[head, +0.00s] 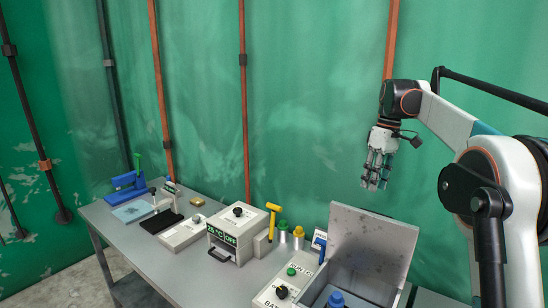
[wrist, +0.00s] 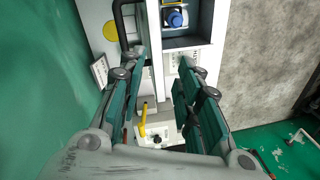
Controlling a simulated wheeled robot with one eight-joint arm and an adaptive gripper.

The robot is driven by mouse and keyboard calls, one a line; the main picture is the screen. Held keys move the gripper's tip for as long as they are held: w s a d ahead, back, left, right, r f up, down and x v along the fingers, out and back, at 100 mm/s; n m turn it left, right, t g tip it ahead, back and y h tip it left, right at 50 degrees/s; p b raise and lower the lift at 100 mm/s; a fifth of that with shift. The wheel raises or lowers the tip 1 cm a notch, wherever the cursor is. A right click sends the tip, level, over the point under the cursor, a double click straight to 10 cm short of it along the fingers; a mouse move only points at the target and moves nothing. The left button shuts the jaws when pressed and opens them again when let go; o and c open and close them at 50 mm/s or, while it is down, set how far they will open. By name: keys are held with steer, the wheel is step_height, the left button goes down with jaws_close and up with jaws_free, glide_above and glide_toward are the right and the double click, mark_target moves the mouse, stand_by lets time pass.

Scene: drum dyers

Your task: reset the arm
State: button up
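My gripper (head: 375,184) hangs in the air in the head view, fingers pointing down, in front of the green wall and above the raised lid (head: 372,242) of a metal box. In the wrist view my gripper (wrist: 160,64) has its two teal fingers spread apart with nothing between them, so it is open and empty. My arm reaches in from the right and is bent at the elbow. The gripper touches nothing that I can see.
A grey table (head: 150,262) holds a box with a 25 °C OFF display (head: 228,237), a yellow handle (head: 272,216), capped bottles (head: 298,238) and a blue press (head: 126,186). A blue-capped item (head: 336,299) sits in the open box. The air around my gripper is free.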

steer(key=s+a+f+m+t+h+b, duration=0.1)
steer(key=s+a+f+m+t+b, duration=0.2)
steer(key=s, duration=0.7)
steer(key=s+a+f+m+t+b, duration=0.1)
steer(key=s+a+f+b, duration=0.3)
steer(key=s, duration=0.5)
steer(key=s+a+f+m+t+b, duration=0.2)
steer(key=s+f+b, duration=0.5)
steer(key=s+f, duration=1.1)
steer(key=shift+s+f+m+t+h+b, duration=0.3)
steer(key=shift+f+m+t, duration=0.4)
steer(key=shift+t, duration=0.3)
